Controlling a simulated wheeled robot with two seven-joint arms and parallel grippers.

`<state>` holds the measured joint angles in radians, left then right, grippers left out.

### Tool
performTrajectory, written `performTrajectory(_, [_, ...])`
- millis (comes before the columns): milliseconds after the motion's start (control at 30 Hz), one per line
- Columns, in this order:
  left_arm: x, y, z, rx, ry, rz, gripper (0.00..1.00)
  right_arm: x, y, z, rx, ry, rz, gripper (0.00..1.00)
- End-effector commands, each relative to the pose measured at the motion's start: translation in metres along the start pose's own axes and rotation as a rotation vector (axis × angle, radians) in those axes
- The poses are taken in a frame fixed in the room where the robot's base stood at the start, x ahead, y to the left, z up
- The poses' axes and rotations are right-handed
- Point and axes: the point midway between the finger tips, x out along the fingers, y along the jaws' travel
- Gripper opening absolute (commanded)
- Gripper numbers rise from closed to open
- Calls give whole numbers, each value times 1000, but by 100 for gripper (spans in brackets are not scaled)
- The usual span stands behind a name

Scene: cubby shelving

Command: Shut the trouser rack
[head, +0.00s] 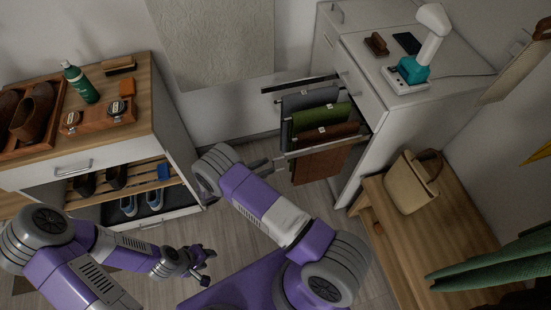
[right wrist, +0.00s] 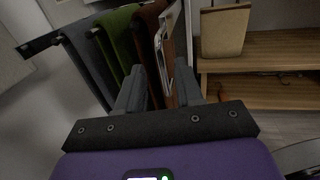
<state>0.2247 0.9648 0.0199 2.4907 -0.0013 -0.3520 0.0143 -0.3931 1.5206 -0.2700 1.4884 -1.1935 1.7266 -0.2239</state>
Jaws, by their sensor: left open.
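The trouser rack (head: 350,133) is pulled out from the white cabinet (head: 385,140). Grey, green and brown trousers hang on its bars; the rack also shows in the right wrist view (right wrist: 165,45), with its pale front end beyond my fingers. My right gripper (head: 282,162) is at the rack's front end, beside the brown trousers. In the right wrist view its fingers (right wrist: 160,92) stand apart, with the rack's front end and brown cloth seen between them. I cannot tell whether they touch it. My left gripper (head: 207,267) is open and empty, low over the floor.
A wooden bench (head: 440,215) with a beige bag (head: 408,183) stands right of the cabinet. A shoe cabinet (head: 70,170) stands at left, with a green bottle (head: 80,83) and trays on top. Floor between the cabinets is clear.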

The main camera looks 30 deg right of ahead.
Motion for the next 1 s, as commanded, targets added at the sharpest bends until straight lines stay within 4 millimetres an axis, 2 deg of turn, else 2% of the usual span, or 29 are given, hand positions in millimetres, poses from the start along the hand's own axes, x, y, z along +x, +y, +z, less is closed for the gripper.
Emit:
performTrajectory(100, [1, 0, 0, 0, 0, 0, 43, 22, -1, 0, -1, 0, -5, 36])
performTrajectory(300, [3, -1, 0, 0, 0, 0, 43, 47, -1, -1, 0, 2, -4, 36])
performTrajectory(433, [3, -1, 0, 0, 0, 0, 43, 54, -1, -1, 0, 3, -3, 36])
performTrajectory(667, [3, -1, 0, 0, 0, 0, 43, 55, -1, -1, 0, 3, -2, 36])
performTrajectory(700, [3, -1, 0, 0, 0, 0, 43, 55, -1, -1, -1, 3, -2, 34])
performTrajectory(933, [3, -1, 0, 0, 0, 0, 43, 55, -1, -1, -1, 4, -2, 0])
performTrajectory(1000, [3, -1, 0, 0, 0, 0, 43, 55, -1, -1, -1, 4, -2, 0])
